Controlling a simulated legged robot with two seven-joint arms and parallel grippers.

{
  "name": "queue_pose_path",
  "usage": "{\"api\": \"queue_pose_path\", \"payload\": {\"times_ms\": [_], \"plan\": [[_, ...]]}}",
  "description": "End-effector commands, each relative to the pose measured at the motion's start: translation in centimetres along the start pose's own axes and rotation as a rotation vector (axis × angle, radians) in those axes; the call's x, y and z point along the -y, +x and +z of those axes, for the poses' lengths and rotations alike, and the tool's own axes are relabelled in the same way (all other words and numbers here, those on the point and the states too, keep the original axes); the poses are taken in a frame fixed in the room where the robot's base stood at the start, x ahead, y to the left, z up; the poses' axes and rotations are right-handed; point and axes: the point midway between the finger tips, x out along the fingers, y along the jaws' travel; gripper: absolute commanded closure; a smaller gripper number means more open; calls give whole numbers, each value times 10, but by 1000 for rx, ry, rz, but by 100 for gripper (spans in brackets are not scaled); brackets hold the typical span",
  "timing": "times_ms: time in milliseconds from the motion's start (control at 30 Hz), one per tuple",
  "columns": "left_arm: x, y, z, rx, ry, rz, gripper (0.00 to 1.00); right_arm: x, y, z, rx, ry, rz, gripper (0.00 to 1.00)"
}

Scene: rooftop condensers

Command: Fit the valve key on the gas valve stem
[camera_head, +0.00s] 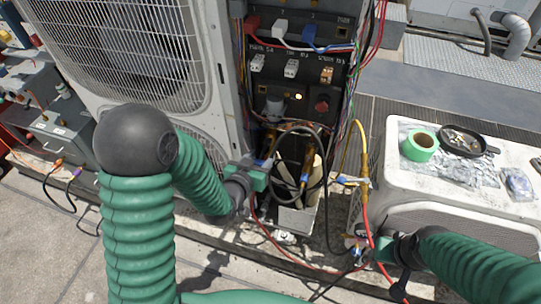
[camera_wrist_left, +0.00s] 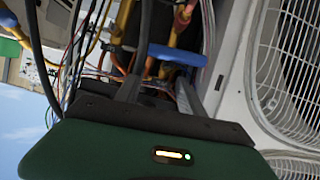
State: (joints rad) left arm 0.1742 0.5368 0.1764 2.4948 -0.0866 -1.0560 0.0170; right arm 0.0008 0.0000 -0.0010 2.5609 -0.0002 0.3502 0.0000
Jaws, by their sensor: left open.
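My left gripper (camera_head: 275,166) is open beside the hoses and brass fittings (camera_head: 307,160) at the open service bay of the condenser. In the left wrist view its dark fingers (camera_wrist_left: 165,85) reach toward yellow hoses and a blue bar-shaped piece (camera_wrist_left: 175,55), which shows just beyond them; I see nothing clearly gripped. I cannot tell whether this blue piece is the valve key. The gas valve stem cannot be made out among the hoses. My right gripper (camera_head: 358,252) is low at right, by small blue and brass fittings; whether it is shut is unclear.
A white unit (camera_head: 475,200) at right carries green tape (camera_head: 419,146) and a black dish (camera_head: 463,140). A control panel (camera_head: 300,70) with loose wires stands above the bay. Red, yellow and black hoses crowd the space between my grippers. The paving at lower left is fairly clear.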

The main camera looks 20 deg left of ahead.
Motion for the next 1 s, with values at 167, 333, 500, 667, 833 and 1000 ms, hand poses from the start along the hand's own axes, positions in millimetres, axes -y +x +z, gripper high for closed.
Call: {"api": "queue_pose_path", "payload": {"times_ms": [167, 333, 500, 667, 833, 1000], "plan": [[4, 44, 1, 1, -5, -2, 54, 1, 8, 1, -2, -2, -1, 58], [0, 75, 0, 1, 1, -2, 54, 1, 13, 2, -1, -2, -1, 58], [-2, 89, -1, 1, 2, -4, 54, 0, 14, 3, -1, -2, 0, 58], [0, 90, -2, 1, 1, -3, 54, 0, 14, 3, -1, -1, 0, 58], [2, 90, -1, 0, -1, -3, 64, 0, 14, 3, -1, -1, 0, 58], [1, 90, -1, 1, 0, -4, 86, 1, 14, 3, -1, -2, -1, 58]]}}
